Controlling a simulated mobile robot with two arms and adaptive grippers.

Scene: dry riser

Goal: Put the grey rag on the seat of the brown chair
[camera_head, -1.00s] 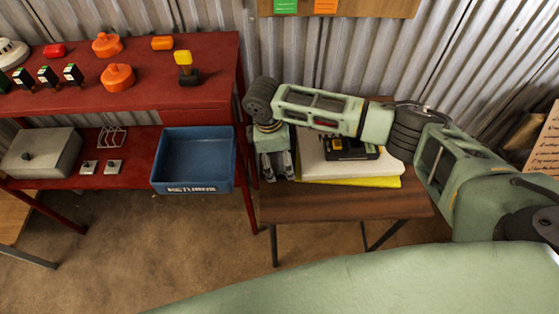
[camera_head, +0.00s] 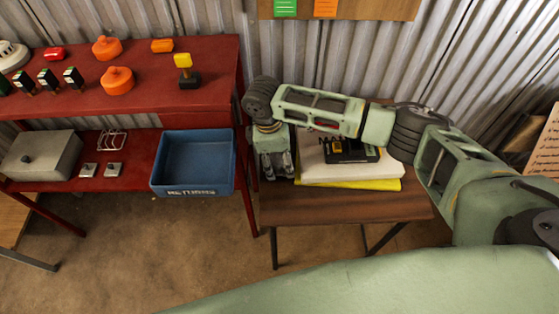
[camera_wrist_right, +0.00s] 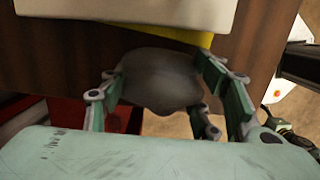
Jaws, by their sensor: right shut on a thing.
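My right gripper (camera_head: 279,176) points down at the left end of a small brown wooden table (camera_head: 340,208) in the head view. In the right wrist view its fingers (camera_wrist_right: 165,92) are shut on the grey rag (camera_wrist_right: 160,78), a dark rounded lump between them. The rag is hidden behind the fingers in the head view. Brown wood shows behind the rag in the wrist view; I cannot tell whether they touch. I cannot make out a brown chair for sure. My left gripper is not in view.
A white pad (camera_head: 330,170), a yellow sheet (camera_head: 375,184) and a black-and-yellow device (camera_head: 350,150) are stacked on the small table. A red shelf unit (camera_head: 210,95) with a blue bin (camera_head: 192,165) stands at the left. A wooden top (camera_head: 8,225) shows at the far left edge.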

